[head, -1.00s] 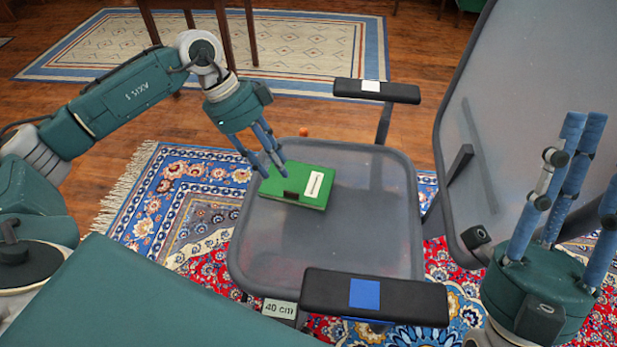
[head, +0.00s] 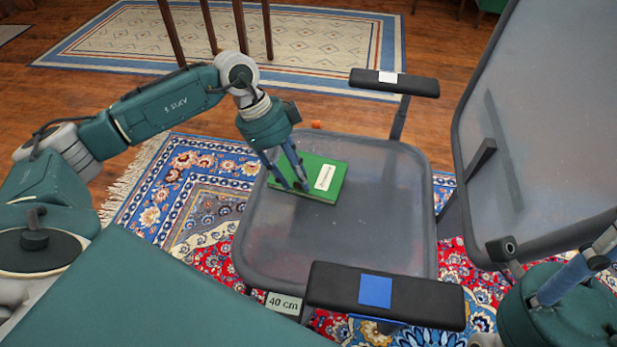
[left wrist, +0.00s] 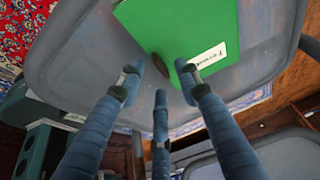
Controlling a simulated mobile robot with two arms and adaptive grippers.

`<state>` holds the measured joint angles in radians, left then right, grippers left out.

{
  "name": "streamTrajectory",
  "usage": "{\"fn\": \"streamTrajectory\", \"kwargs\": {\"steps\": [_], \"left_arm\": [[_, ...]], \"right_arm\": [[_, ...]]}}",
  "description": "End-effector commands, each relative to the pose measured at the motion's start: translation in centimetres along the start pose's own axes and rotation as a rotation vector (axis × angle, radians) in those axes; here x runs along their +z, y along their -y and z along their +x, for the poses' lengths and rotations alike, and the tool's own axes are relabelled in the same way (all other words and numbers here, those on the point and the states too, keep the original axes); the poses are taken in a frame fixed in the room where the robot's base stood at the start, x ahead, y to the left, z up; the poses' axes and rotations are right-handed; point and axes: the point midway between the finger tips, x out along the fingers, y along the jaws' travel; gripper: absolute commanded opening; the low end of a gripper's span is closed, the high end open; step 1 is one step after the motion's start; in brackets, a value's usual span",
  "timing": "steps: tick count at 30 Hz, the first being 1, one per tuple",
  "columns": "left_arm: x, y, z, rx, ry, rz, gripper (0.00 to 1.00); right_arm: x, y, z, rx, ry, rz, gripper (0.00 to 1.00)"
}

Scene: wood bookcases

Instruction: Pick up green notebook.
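The green notebook (head: 332,190) lies flat on the grey seat of the chair, with a white label on its cover. My left gripper (head: 293,187) is over the notebook's left part, its fingers pointing down and covering some of it. In the left wrist view the notebook (left wrist: 180,28) lies beyond the fingertips (left wrist: 160,75), which are spread apart with nothing held between them. Whether any fingertip touches it is unclear. My right gripper (head: 570,280) is at the lower right, partly out of the picture, away from the notebook.
The chair seat (head: 385,225) is otherwise clear. A black armrest with a blue square (head: 335,295) is in front, another (head: 394,83) behind. The tall grey backrest (head: 545,130) rises at the right. A small orange thing (head: 316,124) shows behind the seat.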

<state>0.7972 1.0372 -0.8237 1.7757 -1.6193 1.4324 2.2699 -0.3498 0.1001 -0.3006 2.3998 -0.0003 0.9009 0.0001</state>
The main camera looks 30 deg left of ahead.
Motion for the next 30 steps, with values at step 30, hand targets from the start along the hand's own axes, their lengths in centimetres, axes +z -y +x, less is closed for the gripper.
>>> {"fn": "streamTrajectory", "kwargs": {"steps": [30], "left_arm": [[-0.6,0.1,0.5,-0.004,-0.001,0.003,0.0]], "right_arm": [[0.0,0.0,0.0,0.0,0.001,0.0,0.29]]}}
